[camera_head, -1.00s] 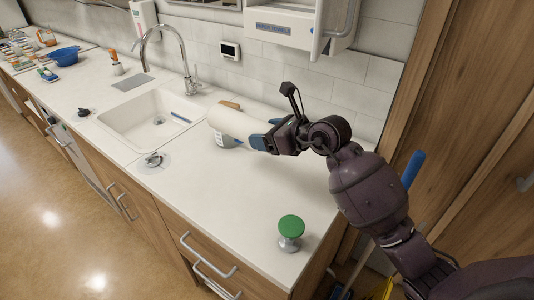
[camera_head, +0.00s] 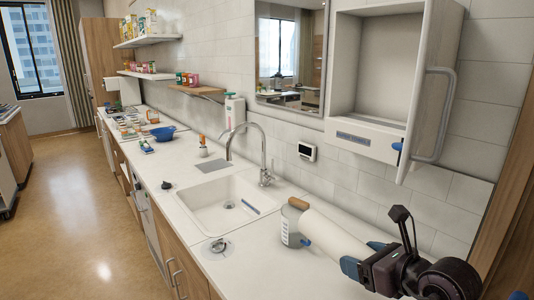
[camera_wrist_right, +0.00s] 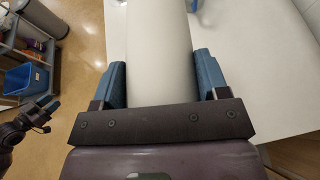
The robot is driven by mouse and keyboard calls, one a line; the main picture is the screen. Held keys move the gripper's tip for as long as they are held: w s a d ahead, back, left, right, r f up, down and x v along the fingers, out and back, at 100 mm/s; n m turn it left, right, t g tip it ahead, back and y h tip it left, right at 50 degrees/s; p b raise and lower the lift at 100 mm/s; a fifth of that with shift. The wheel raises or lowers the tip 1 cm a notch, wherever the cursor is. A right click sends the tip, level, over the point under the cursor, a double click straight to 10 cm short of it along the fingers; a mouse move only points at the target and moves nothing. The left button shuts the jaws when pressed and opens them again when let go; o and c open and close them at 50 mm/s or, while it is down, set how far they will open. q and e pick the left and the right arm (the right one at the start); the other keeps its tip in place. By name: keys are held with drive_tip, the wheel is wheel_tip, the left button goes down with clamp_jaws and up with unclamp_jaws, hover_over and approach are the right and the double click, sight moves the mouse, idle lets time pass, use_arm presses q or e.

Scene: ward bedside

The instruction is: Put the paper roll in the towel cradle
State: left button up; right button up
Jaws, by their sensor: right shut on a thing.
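The white paper roll (camera_head: 330,236) is held by my right gripper (camera_head: 363,257), whose blue fingers close around its near end. In the right wrist view the roll (camera_wrist_right: 158,50) runs straight out between both fingers (camera_wrist_right: 160,85). The towel cradle (camera_head: 372,136) is a white wall-mounted box with a label on its lower front. Its front stands open to the right and its inside looks empty. The roll is below it, over the counter; I cannot tell its height. At the left of the right wrist view a dark arm end with blue tips, seemingly my left gripper (camera_wrist_right: 45,114), shows; its opening is unclear.
The sink (camera_head: 222,203) and tap (camera_head: 263,160) are to the left. The cradle's open cover with its handle (camera_head: 436,115) juts out at the right. A blue bin (camera_wrist_right: 25,78) is on the floor side.

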drive_tip(key=s+d+f, duration=0.1)
drive_tip(key=s+f, duration=0.2)
drive_tip(key=f, duration=0.2)
drive_tip(key=shift+s+d, duration=0.35)
